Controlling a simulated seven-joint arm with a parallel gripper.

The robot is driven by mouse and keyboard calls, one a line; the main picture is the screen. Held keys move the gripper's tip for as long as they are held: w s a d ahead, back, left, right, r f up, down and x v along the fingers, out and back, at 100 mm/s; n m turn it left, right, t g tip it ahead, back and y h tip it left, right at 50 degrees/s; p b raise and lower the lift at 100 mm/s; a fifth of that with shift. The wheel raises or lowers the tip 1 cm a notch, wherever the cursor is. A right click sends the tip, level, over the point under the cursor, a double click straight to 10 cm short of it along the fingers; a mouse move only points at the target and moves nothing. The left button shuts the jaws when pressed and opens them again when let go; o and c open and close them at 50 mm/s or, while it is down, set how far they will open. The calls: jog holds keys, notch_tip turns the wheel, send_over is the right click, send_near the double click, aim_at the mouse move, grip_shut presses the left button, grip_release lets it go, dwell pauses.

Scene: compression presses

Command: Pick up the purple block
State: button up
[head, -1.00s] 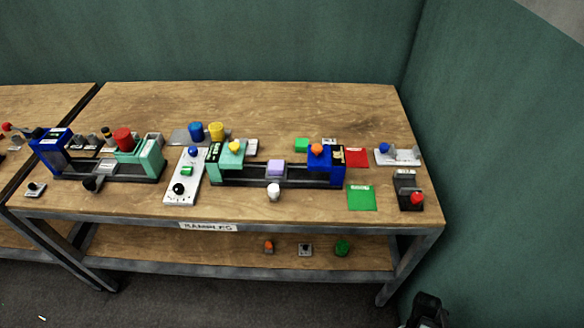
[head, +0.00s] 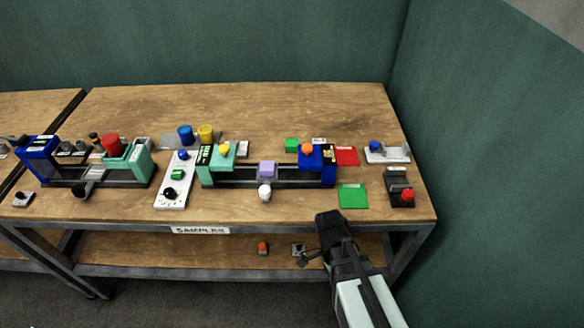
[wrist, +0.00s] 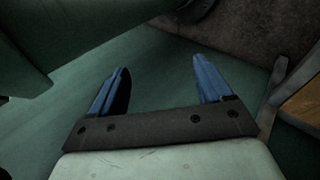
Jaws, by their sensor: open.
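The purple block (head: 267,169) sits on the dark rail of the right-hand press, between its teal jaw (head: 215,168) on the left and its blue jaw (head: 319,172) on the right. A gap shows on both sides of the block. My gripper (head: 309,257) is low at the front of the table, below and to the right of the block, well apart from it. In the wrist view, its two blue fingers (wrist: 160,78) are spread and empty, facing the green wall and floor.
A white knob (head: 265,192) stands just in front of the purple block. A white control panel (head: 175,180) lies left of the press. A green square (head: 353,196) and a red-button switch (head: 401,190) are at the right. The back of the tabletop (head: 260,105) is mostly clear.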

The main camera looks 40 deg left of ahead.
jog(key=s+a+r+n+y, duration=0.1)
jog(key=s+a+r+n, duration=0.1)
jog(key=s+a, duration=0.35)
jog(key=s+a+r+n+y, duration=0.1)
jog(key=s+a+r, duration=0.15)
jog(key=a, duration=0.55)
notch_tip(320, 180, up, 24)
jog(key=m+t+y, duration=0.4)
jog(key=m+y, duration=0.1)
send_over(267, 166)
jog(key=shift+m, duration=0.3)
jog(key=f, duration=0.7)
jog(key=shift+w+d+f, duration=0.15)
jog(key=shift+d+f, duration=0.1)
jog(key=shift+f, duration=0.15)
jog(key=shift+a+f, duration=0.15)
jog(key=shift+f, duration=1.2)
jog(key=shift+a+f, duration=0.15)
jog(key=shift+f, duration=1.2)
jog(key=shift+c, duration=0.4)
jog(key=c, duration=1.1)
